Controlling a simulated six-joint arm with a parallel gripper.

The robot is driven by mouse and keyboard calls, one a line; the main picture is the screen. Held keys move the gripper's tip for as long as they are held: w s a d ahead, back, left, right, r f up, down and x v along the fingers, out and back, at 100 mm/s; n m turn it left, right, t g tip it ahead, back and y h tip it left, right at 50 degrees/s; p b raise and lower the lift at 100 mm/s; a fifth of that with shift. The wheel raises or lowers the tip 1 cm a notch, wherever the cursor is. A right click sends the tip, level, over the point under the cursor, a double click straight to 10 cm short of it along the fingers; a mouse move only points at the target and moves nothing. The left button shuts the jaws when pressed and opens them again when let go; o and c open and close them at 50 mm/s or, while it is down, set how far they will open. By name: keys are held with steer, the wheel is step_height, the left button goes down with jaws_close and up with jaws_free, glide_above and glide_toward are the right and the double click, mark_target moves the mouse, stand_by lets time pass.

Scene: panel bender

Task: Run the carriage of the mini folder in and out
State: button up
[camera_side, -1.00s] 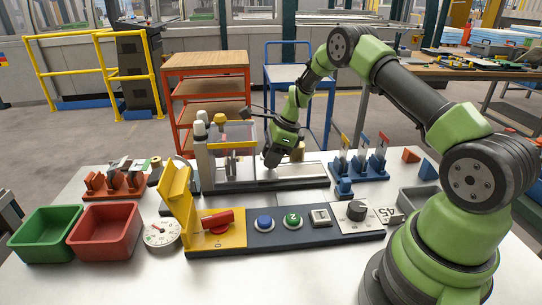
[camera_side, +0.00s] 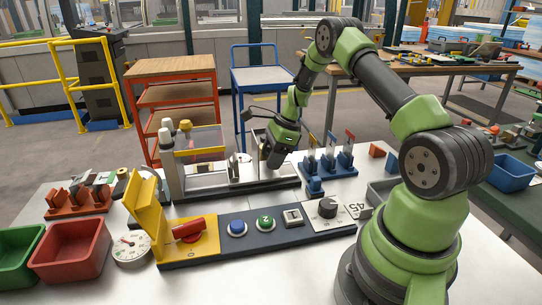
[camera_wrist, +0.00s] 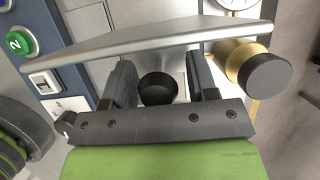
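The mini folder (camera_side: 200,191) stands on the bench, a long low bed with a clear yellow-edged guard at its left end. Its carriage (camera_side: 238,168), with an upright plate, sits right of the guard on the bed. My gripper (camera_side: 272,163) points down at the carriage's right side. In the wrist view, the fingers of my gripper (camera_wrist: 161,80) stand apart on either side of a round black knob (camera_wrist: 158,88). A silver bar (camera_wrist: 165,38) crosses beyond the fingers.
A control panel (camera_side: 262,237) with a red switch, buttons and a black dial lies in front of the folder. A blue tool rack (camera_side: 325,172) stands close right of it. A brass knob with a black end (camera_wrist: 258,70) is beside the right finger.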

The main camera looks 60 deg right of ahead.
steer(key=v, duration=1)
steer(key=shift+o, duration=0.5)
steer(key=shift+w+a, duration=0.1)
steer(key=shift+a, duration=0.05)
steer(key=w+a+g+h, duration=0.1)
steer(key=a+g+h, duration=0.1)
steer(key=shift+w+a+r+g, duration=0.1)
steer(key=shift+w+r+g, duration=0.05)
steer(key=shift+w+g, duration=0.2)
steer(key=shift+w+a+r+h, duration=0.1)
steer(key=shift+w+h, duration=0.2)
steer(key=shift+h, duration=0.1)
steer(key=shift+g, duration=0.25)
step_height(320, 180, down, 10)
steer(key=shift+r, duration=0.1)
